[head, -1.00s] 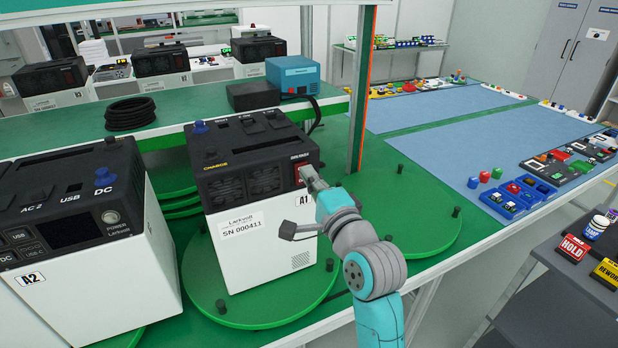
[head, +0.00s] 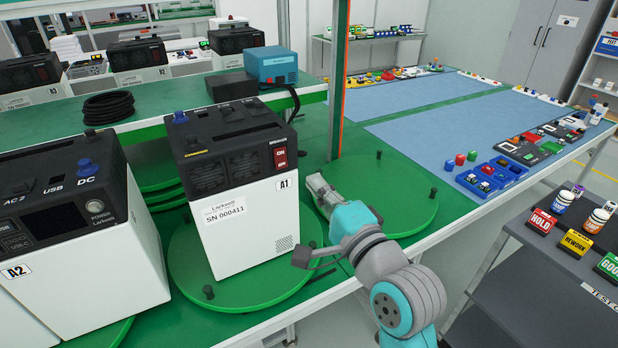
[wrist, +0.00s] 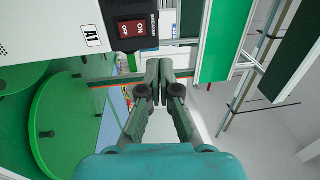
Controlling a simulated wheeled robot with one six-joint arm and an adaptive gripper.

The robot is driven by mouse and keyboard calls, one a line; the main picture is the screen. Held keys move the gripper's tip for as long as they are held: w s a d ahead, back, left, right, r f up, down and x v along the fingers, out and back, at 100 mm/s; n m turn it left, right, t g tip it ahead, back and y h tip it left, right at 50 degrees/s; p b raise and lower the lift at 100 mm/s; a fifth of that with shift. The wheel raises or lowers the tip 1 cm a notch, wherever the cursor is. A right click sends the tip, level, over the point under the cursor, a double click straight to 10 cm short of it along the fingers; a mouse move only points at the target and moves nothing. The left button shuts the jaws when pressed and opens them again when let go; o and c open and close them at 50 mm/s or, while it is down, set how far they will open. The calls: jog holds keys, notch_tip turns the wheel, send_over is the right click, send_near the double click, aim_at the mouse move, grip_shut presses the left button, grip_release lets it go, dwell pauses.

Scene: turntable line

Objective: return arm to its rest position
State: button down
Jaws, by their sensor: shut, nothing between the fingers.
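My gripper (head: 318,190) is shut and empty, just right of the power unit labelled A1 (head: 243,222) in the head view. It is apart from that unit, over the green turntables. In the wrist view my gripper (wrist: 160,72) has its fingertips together, below and right of the unit's red ON/OFF switch (wrist: 132,29). The red switch (head: 280,158) also shows on the unit's front in the head view. My teal and grey arm reaches in from the lower right.
An empty green turntable (head: 408,205) with black pegs lies right of unit A1. Unit A2 (head: 118,285) stands at left. A green-and-orange post (head: 338,90) rises behind my gripper. A grey cart (head: 560,290) with signs stands at right, across a floor gap.

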jog(key=shift+s+d, duration=0.2)
jog(key=shift+s, duration=0.05)
jog(key=s+d+f+n+h, duration=0.1)
jog(key=s+d+f+h, duration=0.1)
jog(key=s+d+f, duration=0.45)
jog(key=s+d+f+n+h, duration=0.1)
jog(key=s+d+f+h, duration=0.15)
jog(key=f, duration=0.75)
jog(key=s+d+f+n+h, duration=0.1)
jog(key=s+d+f+h, duration=0.3)
jog(key=f, duration=0.4)
jog(key=s+d+f+n, duration=0.1)
jog(key=s+d+n, duration=0.1)
jog(key=s, duration=0.8)
jog(key=s+d+f+n+h, duration=0.1)
jog(key=s+d+f+n, duration=0.1)
jog(key=s, duration=0.8)
jog(key=s+d+f+n+g+h, duration=0.1)
jog(key=s+d+n, duration=0.2)
jog(key=s, duration=0.6)
jog(key=shift+s+d+f+n, duration=0.3)
jog(key=shift+s+n, duration=0.1)
jog(key=shift+n, duration=0.2)
